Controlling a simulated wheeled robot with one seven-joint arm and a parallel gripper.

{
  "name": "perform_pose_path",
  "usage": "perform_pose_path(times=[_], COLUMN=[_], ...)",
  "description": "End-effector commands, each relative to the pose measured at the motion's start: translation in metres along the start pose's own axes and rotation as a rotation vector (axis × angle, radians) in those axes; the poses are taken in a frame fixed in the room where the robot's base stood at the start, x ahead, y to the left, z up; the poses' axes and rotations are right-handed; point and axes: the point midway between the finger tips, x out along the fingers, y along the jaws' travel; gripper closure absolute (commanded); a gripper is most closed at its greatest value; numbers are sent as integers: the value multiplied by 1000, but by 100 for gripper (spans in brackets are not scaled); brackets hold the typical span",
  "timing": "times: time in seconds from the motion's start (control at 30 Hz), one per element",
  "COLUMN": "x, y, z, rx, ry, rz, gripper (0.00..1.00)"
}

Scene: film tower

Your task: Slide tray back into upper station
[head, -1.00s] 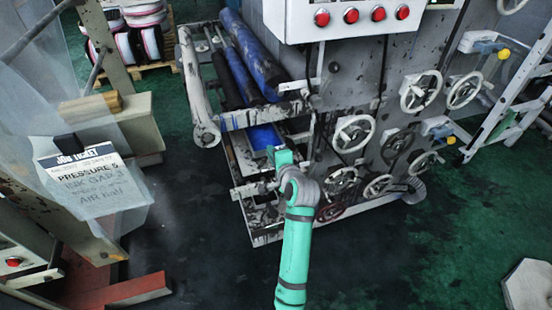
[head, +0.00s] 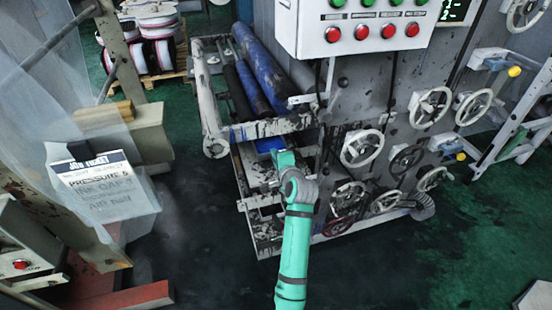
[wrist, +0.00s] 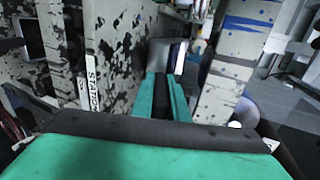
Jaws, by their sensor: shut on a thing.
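The upper station of the press shows in the head view as an open stained frame (head: 270,128) with blue rollers (head: 262,80). Below it, a pale, ink-stained tray (head: 247,163) sticks out at the left end of the machine. My gripper (head: 284,158) is at the tray's near side. In the wrist view the green fingers of my gripper (wrist: 163,85) are closed together, with a dark strip between them and a pale grey part (wrist: 166,55) at their tips. The fingers hide the exact grip on the tray, and the tray's inner end is hidden by the machine.
A control box (head: 375,30) with red and green buttons overhangs at upper right. Several handwheels (head: 362,148) project from the machine side. A job ticket (head: 100,185) hangs at left. The dark floor (head: 205,260) in front is clear.

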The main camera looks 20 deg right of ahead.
Motion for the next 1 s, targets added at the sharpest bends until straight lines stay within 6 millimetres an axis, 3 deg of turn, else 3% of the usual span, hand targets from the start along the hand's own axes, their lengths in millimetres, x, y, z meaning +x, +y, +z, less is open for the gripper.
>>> perform_pose_path(times=[0.3, 0.33, 0.4, 0.43, 0.77, 1.0], x=[0, 0, 0, 0, 1, -32], y=[-1, -1, -1, -1, 0, 0], z=[2, 2, 2, 2, 13, 7], rx=[-1, -1, -1, -1, -6, -3], ry=[-2, -2, -2, -3, -15, -7], rz=[-2, -2, -2, -2, 0, -1], gripper=[100, 84, 67, 64, 64, 64])
